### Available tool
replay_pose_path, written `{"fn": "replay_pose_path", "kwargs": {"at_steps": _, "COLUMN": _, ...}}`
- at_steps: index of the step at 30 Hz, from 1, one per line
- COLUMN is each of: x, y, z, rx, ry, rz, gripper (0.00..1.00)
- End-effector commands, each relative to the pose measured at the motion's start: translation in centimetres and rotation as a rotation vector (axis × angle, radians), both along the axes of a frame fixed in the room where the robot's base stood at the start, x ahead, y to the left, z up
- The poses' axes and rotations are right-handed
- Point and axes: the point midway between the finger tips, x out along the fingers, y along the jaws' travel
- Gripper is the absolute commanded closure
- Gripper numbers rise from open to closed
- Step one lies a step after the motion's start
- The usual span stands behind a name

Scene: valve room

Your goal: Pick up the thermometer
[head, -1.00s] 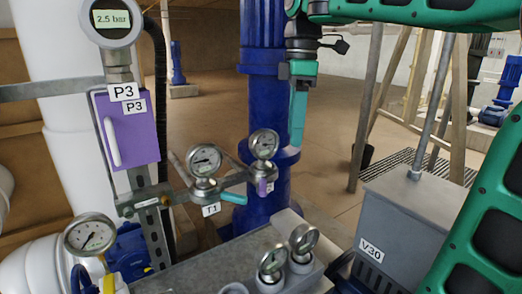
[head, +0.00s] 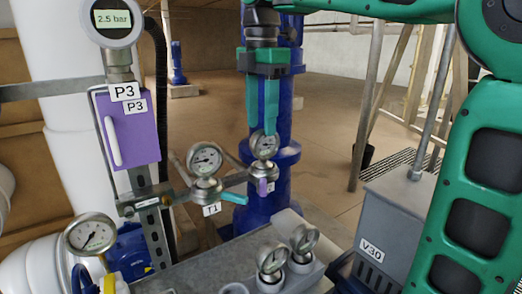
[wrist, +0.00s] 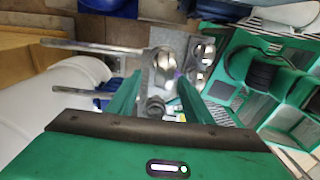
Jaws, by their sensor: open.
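A round dial gauge (head: 205,158) with a T1 tag (head: 211,209) under it sits on the pipe fitting in the head view. A second dial gauge (head: 264,147) stands to its right. Two more dials, a left one (head: 271,259) and a right one (head: 304,238), stand in a grey holder at the front. No dial is labelled as a thermometer. My gripper (head: 262,132) points down, open, with its green fingertips just above or in front of the second gauge; contact cannot be told. In the wrist view, its fingers (wrist: 157,95) are apart, with metal fittings beyond them.
A blue vertical pipe (head: 276,190) stands behind my gripper. A purple box (head: 130,128) and a 2.5 bar display (head: 112,20) are at the left. A grey V30 box (head: 405,215) is at the right. Open floor (head: 205,95) lies behind.

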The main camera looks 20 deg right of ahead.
Motion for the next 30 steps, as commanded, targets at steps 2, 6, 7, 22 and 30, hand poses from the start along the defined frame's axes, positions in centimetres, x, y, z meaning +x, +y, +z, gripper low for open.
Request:
{"fn": "replay_pose_path", "kwargs": {"at_steps": 2, "x": 0.0, "y": -0.1, "z": -0.2, "rx": 0.000, "ry": 0.001, "rz": -0.002, "gripper": 0.54}}
{"fn": "replay_pose_path", "kwargs": {"at_steps": 6, "x": -0.1, "y": -0.1, "z": -0.3, "rx": 0.000, "ry": 0.001, "rz": -0.001, "gripper": 0.54}}
{"fn": "replay_pose_path", "kwargs": {"at_steps": 7, "x": -0.1, "y": -0.1, "z": -0.3, "rx": 0.000, "ry": 0.001, "rz": -0.001, "gripper": 0.54}}
{"fn": "replay_pose_path", "kwargs": {"at_steps": 22, "x": -0.3, "y": -0.3, "z": -1.9, "rx": -0.002, "ry": 0.001, "rz": -0.003, "gripper": 0.54}}
{"fn": "replay_pose_path", "kwargs": {"at_steps": 30, "x": -0.4, "y": -0.5, "z": -3.9, "rx": -0.001, "ry": 0.002, "rz": -0.002, "gripper": 0.54}}
